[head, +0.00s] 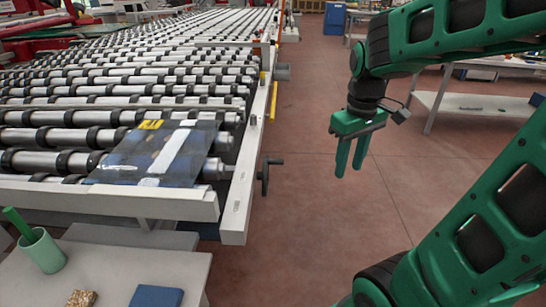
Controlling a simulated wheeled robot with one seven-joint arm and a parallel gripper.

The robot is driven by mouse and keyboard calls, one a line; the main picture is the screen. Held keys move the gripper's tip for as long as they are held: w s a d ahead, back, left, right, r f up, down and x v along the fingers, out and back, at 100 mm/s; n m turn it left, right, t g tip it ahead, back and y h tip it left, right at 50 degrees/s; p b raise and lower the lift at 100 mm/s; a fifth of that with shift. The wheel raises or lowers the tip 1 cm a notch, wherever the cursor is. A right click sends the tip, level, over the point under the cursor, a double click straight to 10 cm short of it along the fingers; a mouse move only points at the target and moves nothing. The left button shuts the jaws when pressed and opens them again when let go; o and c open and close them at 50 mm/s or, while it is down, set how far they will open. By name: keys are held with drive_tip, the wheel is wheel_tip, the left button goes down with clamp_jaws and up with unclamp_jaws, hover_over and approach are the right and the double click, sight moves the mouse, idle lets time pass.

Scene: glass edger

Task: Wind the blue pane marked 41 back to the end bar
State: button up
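The blue pane (143,157) is a dark, see-through sheet with a yellow mark at its far edge and pale reflections. It lies on the rollers at the near right corner of the conveyor. Its number is too small to read. Its near edge is close to the pale end bar (110,199); I cannot tell whether they touch. A dark hand crank (267,176) sticks out from the right side rail. My gripper (349,171) hangs over the floor, right of the crank and apart from it. Its fingers point down with a gap between them, empty.
The roller conveyor (130,75) runs far back on the left. A grey table (120,275) at lower left bears a green cup (41,250), a blue block (156,297) and a brown piece. A workbench (470,105) stands at right. Floor (310,215) between is clear.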

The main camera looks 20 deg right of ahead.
drive_tip(key=w+a+n, duration=0.4)
drive_tip(key=w+n, duration=0.3)
drive_tip(key=w, duration=0.7)
drive_tip(key=n+t, duration=0.1)
drive_tip(key=n, duration=0.4)
approach(279, 160)
drive_tip(key=f, duration=0.2)
drive_tip(key=w+f, duration=0.1)
drive_tip(key=f, duration=0.5)
drive_tip(key=shift+w+d+f, duration=0.2)
drive_tip(key=shift+d, duration=0.05)
clamp_jaws()
